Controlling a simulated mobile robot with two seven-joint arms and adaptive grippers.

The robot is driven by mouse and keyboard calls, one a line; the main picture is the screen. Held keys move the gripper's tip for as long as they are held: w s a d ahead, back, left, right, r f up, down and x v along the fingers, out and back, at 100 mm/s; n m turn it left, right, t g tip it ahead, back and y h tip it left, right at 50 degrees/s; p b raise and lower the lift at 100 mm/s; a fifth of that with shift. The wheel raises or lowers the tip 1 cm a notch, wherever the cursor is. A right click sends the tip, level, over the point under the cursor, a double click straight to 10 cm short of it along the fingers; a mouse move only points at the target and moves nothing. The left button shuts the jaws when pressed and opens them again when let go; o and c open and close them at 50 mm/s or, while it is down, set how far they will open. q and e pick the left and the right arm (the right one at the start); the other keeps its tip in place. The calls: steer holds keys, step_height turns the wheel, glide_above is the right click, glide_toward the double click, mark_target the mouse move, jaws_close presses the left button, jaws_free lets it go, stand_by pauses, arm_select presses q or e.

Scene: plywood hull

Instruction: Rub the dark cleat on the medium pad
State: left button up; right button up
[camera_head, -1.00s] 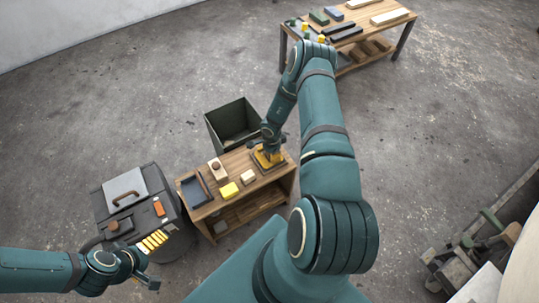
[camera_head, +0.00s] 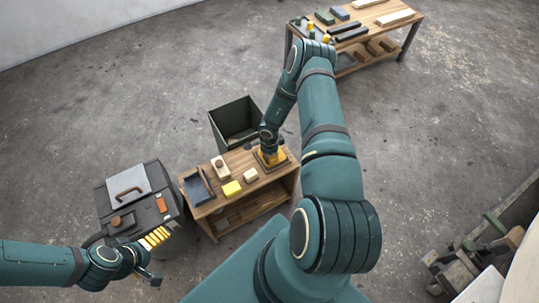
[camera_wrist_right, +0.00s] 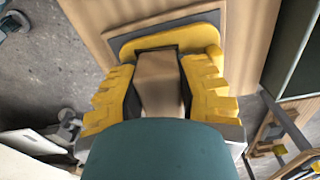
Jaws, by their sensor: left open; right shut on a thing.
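My right gripper (camera_wrist_right: 158,95) is shut on a brown wooden block (camera_wrist_right: 158,80), which I take to be the dark cleat. The fingers hide its sides. The block is held over or against a flat yellow-edged pad (camera_wrist_right: 165,37) on the wooden bench; I cannot tell if they touch. In the head view my right gripper (camera_head: 269,158) is at the bench's right end, and the arm hides most of the block and pad. My left gripper (camera_head: 150,277) is open and empty at the lower left, in front of the dark tool case, away from the bench.
The low bench (camera_head: 228,201) also carries a dark tray (camera_head: 197,187), a pale block with a knob (camera_head: 220,169), a yellow block (camera_head: 232,189) and a small pale block (camera_head: 250,175). A dark open bin (camera_head: 235,122) stands behind. A tool case (camera_head: 140,200) is left; another table (camera_head: 385,30) is far back.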

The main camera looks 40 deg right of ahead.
steer(key=shift+s+d+f, duration=0.1)
steer(key=shift+s+d, duration=0.15)
steer(key=shift+d, duration=0.5)
steer(key=shift+s+d+f, duration=0.1)
steer(key=shift+s+d, duration=0.1)
steer(key=shift+d, duration=0.5)
steer(key=shift+w+a+r, duration=0.1)
steer(key=shift+w+a, duration=0.15)
steer(key=shift+a, duration=0.65)
steer(key=shift+w+a+r, duration=0.1)
steer(key=shift+w+a, duration=0.1)
steer(key=shift+a, duration=0.7)
steer(key=shift+s+d, duration=0.2)
steer(key=shift+d, duration=0.7)
steer(key=shift+s+d, duration=0.15)
steer(key=shift+d, duration=0.7)
